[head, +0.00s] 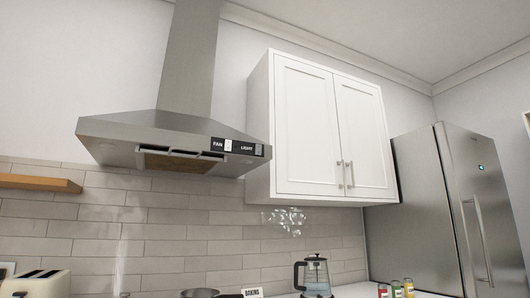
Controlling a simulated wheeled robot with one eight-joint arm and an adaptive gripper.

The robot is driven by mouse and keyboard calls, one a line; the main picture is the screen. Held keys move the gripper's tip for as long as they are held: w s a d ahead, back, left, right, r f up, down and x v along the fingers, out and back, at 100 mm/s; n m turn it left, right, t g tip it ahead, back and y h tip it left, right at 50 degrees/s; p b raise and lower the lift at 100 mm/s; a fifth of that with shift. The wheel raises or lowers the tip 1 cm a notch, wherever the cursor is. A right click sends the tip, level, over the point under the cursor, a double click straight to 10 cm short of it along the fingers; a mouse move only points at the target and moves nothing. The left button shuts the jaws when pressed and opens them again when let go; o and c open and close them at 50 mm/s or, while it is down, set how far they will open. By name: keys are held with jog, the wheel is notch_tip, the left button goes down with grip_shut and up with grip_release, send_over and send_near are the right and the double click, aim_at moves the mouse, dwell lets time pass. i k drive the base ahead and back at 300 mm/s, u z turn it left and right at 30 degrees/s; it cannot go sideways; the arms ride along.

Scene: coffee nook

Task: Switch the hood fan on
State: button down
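The steel range hood (165,135) hangs on the tiled wall at the upper left in the head view. Its front right edge carries a black control strip. A white switch (228,145) sits beside the label "FAN" on this strip. Another switch (260,150), greyer, sits beside the label "LIGHT" to the right. The switches are small, and I cannot tell their on or off position. My gripper is not in view.
A white wall cabinet (305,130) with shut doors stands close right of the hood. A steel fridge (440,210) is at the right. Below are a kettle (316,277), a toaster (38,284), a pan (200,293) and small jars (396,288). A wooden shelf (40,183) is at left.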

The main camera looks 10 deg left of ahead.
aim_at(227, 144)
jog(key=z, duration=0.6)
jog(key=k, duration=0.2)
jog(key=u, duration=1.85)
jog(key=k, duration=0.3)
jog(key=z, duration=0.05)
